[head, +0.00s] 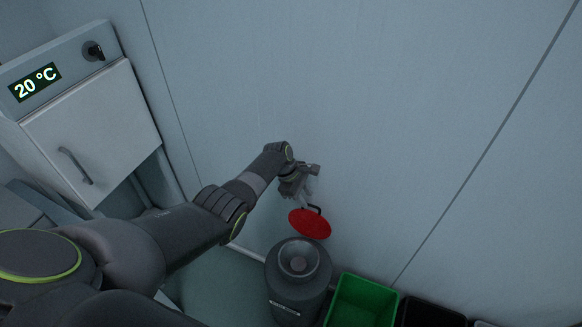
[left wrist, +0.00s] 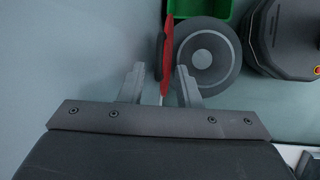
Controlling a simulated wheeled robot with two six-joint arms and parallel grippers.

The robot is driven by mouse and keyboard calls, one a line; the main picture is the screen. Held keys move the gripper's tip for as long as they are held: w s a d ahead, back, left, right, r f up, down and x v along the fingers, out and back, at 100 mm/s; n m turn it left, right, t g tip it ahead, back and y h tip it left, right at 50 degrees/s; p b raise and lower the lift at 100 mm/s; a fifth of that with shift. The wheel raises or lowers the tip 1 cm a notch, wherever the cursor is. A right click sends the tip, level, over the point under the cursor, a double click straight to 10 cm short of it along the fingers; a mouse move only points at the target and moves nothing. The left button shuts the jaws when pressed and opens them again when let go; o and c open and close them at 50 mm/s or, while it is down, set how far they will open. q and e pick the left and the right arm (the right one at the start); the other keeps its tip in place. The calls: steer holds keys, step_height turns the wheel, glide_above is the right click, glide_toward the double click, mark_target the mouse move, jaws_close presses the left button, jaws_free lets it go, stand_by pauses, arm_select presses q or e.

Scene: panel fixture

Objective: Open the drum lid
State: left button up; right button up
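The grey drum (head: 285,287) stands on the floor by the wall; its round top also shows in the left wrist view (left wrist: 222,72). The red lid (head: 309,224) is raised off the drum top and tilted up at its wall side, with a dark handle (head: 315,208) on it. In the left wrist view the lid (left wrist: 168,45) shows nearly edge-on. My left gripper (head: 309,194) is just above the lid; its fingers (left wrist: 160,68) are apart, with a gap on both sides of the red edge. Contact with the lid is not visible. My right gripper is out of view.
A green bin (head: 361,302) stands right of the drum, with a black bin (head: 430,314) beside it. A white cabinet (head: 95,125) with a knob and a "20 °C" display is at the left. The pale wall (head: 340,90) behind is bare.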

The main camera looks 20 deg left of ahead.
arm_select(q)
steer(key=p+v, duration=0.1)
steer(key=v, duration=1)
stand_by(0.3)
steer(key=s+a+f+m+y+b, duration=0.1)
steer(key=s+a+f+m, duration=0.1)
steer(key=s+f, duration=0.65)
steer(key=s+a+f+m+y+b, duration=0.15)
steer(key=s+f, duration=0.35)
steer(key=f, duration=0.7)
steer(key=s+a+f+m+y+b, duration=0.1)
steer(key=s+a+f+m, duration=0.15)
steer(key=s+f, duration=0.55)
steer(key=s+f+m+b, duration=0.1)
steer(key=s+f+m, duration=0.2)
steer(key=s, duration=0.8)
steer(key=s+f+m+y+b, duration=0.1)
steer(key=s+f+m, duration=0.3)
steer(key=s+f, duration=0.4)
steer(key=s+a+f+m+y+b, duration=0.1)
steer(key=s+f+m, duration=0.2)
steer(key=s, duration=1.1)
step_height(320, 180, down, 3)
steer(key=shift+f+m+b, duration=0.15)
steer(key=shift+m+b, duration=0.25)
steer(key=shift+w, duration=0.15)
